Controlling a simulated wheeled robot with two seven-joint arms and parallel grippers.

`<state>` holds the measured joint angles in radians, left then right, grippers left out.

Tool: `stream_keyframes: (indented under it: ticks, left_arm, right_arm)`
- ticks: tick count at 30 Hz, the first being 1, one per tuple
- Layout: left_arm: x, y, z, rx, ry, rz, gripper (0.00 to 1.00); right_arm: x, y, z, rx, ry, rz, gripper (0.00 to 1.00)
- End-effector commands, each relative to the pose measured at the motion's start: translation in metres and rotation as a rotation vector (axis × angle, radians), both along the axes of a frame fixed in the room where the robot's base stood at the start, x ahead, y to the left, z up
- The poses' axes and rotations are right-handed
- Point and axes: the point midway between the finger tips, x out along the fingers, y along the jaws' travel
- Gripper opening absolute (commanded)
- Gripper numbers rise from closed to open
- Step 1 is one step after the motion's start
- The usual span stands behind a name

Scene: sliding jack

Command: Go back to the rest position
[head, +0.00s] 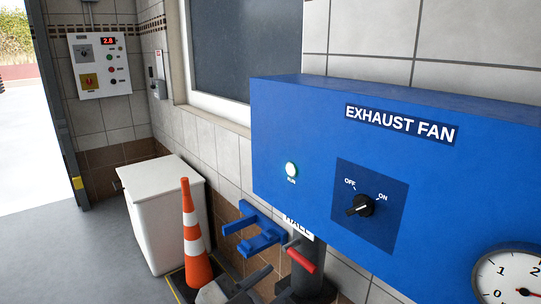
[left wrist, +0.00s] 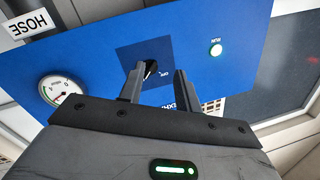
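My left gripper (head: 262,282) shows at the bottom of the head view, below and left of the blue EXHAUST FAN panel (head: 300,110). In the left wrist view its two fingers (left wrist: 158,80) stand apart with nothing between them, pointing toward the panel (left wrist: 100,65). The black knob (head: 360,206) on the panel lies beyond the fingers, apart from them; in the left wrist view it is partly hidden behind a finger. I cannot clearly tell whether it points to OFF or ON. The RUN lamp (head: 291,170) glows pale green-white. My right gripper is not in view.
A red handle (head: 300,257) on a dark post and a blue bracket (head: 258,238) are close to my left gripper. An orange-white cone (head: 191,235) and a white cabinet (head: 165,215) stand left. A gauge (head: 511,280) is at lower right. Open floor (head: 60,255) lies far left.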

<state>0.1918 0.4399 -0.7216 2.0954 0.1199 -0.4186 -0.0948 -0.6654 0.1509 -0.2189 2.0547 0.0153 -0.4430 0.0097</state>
Motion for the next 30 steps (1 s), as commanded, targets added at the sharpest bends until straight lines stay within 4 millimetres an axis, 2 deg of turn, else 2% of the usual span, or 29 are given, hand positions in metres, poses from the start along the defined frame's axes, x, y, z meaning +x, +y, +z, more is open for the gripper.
stream_keyframes:
  ticks: [1, 4, 6, 9, 12, 15, 18, 30]
  left_arm:
    - [-0.007, 0.012, -0.029, -0.046, 0.101, 0.061, 0.34]
    - [-0.023, 0.041, -0.081, -0.104, 0.269, 0.19, 0.34]
    - [-0.042, 0.064, -0.119, -0.132, 0.386, 0.288, 0.34]
    - [-0.075, 0.096, -0.168, -0.149, 0.534, 0.417, 0.34]
    - [-0.106, 0.121, -0.202, -0.145, 0.636, 0.511, 0.34]
    - [-0.128, 0.137, -0.221, -0.139, 0.7, 0.571, 0.34]
    - [-0.139, 0.144, -0.23, -0.135, 0.727, 0.599, 0.34]
    - [-0.141, 0.145, -0.231, -0.134, 0.732, 0.603, 0.34]
  right_arm:
    - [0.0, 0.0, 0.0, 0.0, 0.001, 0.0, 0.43]
    - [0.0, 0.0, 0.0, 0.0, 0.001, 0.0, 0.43]
    - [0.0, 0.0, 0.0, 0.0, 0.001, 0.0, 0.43]
    - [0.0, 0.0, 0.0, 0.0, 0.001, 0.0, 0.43]
    - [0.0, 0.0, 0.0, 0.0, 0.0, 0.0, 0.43]
    - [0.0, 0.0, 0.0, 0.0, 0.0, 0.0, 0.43]
    - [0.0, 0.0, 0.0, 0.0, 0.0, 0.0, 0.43]
    - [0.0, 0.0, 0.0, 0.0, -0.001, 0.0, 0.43]
